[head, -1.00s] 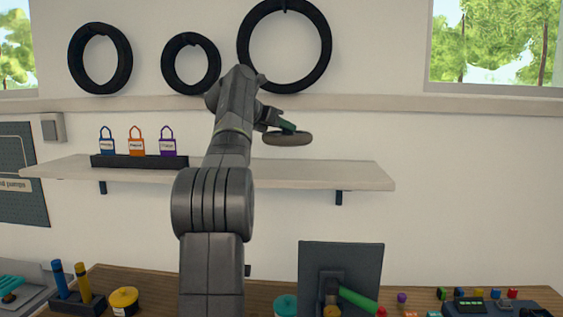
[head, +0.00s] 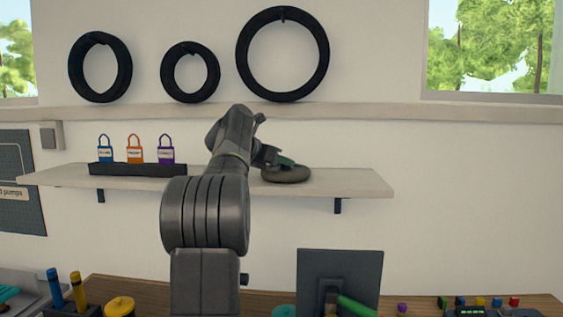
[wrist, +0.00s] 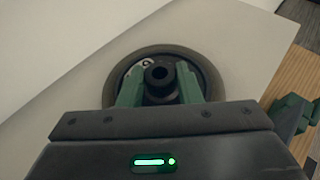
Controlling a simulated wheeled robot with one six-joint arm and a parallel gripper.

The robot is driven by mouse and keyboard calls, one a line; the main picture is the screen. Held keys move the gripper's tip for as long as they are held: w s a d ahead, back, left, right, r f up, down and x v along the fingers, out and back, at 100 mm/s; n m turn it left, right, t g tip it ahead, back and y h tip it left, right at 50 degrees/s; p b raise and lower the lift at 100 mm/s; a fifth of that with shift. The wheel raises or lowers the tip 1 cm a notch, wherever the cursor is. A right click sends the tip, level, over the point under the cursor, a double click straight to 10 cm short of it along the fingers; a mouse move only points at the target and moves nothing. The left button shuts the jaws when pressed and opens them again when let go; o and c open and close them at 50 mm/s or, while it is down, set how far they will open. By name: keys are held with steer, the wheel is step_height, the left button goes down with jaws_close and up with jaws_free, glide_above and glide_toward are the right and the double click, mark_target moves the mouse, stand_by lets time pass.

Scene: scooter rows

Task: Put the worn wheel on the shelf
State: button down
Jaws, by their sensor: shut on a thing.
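The worn wheel (head: 287,173) is a grey-brown tyre with a dark hub, lying flat at the shelf's surface right of the middle. It also shows in the wrist view (wrist: 206,67), with a pale shelf surface around it. My gripper (head: 284,161) is above the wheel. In the wrist view my gripper's green fingers (wrist: 160,88) are shut on the dark hub. The white shelf (head: 345,182) runs along the wall under the ledge. Whether the wheel's underside fully touches the shelf is hidden.
A dark rack (head: 138,169) with several coloured padlocks stands on the shelf's left part. The shelf right of the wheel is bare. Tyres (head: 323,70) stand on the ledge above. A dark panel (head: 340,277) stands on the workbench below.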

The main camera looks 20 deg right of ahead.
steer(key=c, duration=1)
jaws_free()
steer(key=shift+c, duration=0.2)
steer(key=b+v, duration=0.1)
steer(key=v, duration=1.1)
steer(key=shift+b, duration=0.4)
